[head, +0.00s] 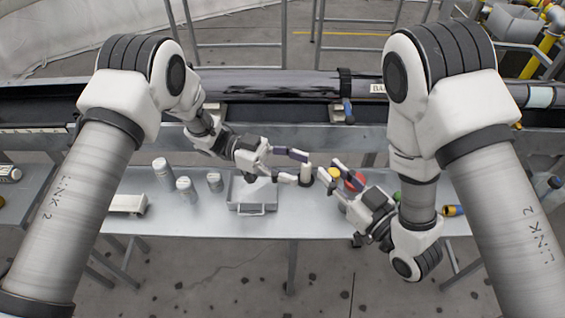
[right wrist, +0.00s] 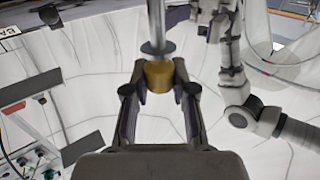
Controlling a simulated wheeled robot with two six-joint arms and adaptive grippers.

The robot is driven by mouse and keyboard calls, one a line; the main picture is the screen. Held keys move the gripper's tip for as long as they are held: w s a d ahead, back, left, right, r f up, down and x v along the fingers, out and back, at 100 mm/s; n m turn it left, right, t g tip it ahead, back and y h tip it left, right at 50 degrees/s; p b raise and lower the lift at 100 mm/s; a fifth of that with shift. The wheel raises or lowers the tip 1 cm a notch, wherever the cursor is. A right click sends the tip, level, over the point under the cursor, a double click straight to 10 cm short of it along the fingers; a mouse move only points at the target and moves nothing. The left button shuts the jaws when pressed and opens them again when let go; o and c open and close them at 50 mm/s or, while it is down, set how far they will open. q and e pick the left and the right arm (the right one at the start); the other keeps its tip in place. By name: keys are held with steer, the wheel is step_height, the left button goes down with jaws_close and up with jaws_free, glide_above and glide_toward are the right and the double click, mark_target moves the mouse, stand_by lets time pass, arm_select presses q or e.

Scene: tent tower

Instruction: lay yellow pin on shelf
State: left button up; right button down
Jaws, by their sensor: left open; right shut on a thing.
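The yellow pin (head: 333,174) shows between the fingers of my right gripper (head: 332,171) in the head view. In the right wrist view, the right gripper (right wrist: 159,88) is shut on the pin's yellow part (right wrist: 159,74), and a grey metal shaft (right wrist: 154,25) rises from it. My left gripper (head: 305,167) is open, just left of the right one, with a small dark item between or behind its fingers. I cannot tell whether it touches that item. A long grey metal surface (head: 275,228) lies below both grippers; I cannot tell whether it is the shelf.
White-topped cylinders (head: 162,167) stand on the left of the surface, near a metal tray (head: 250,207) and a white block (head: 127,204). A red round item (head: 355,181) sits close to the right gripper. A large dark pipe (head: 265,82) runs along the back.

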arm_select(q)
steer(key=x, duration=0.9)
steer(key=shift+d, duration=0.25)
steer(key=shift+f, duration=0.1)
jaws_close()
arm_select(e)
steer(key=c, duration=0.8)
jaws_free()
steer(key=shift+c, duration=0.2)
